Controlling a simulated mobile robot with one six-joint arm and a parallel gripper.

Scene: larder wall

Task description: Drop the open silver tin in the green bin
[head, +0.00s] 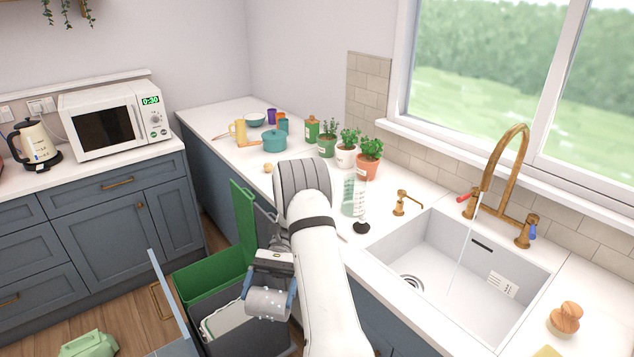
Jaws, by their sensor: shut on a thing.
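My gripper (270,291) is shut on the silver tin (268,303), with blue fingertips on either side of it. The tin hangs above the grey bin (238,330), in the pull-out drawer at the bottom of the view. The tin's open end cannot be made out clearly. The green bin (208,277) stands just behind and left of the gripper, with its green lid (243,219) raised upright.
A white item (222,318) lies in the grey bin. The drawer front (170,296) stands open at left. A pale green container (89,344) is on the floor. The counter (225,119) and sink (410,284) are right of the bins; water runs from the tap (511,160).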

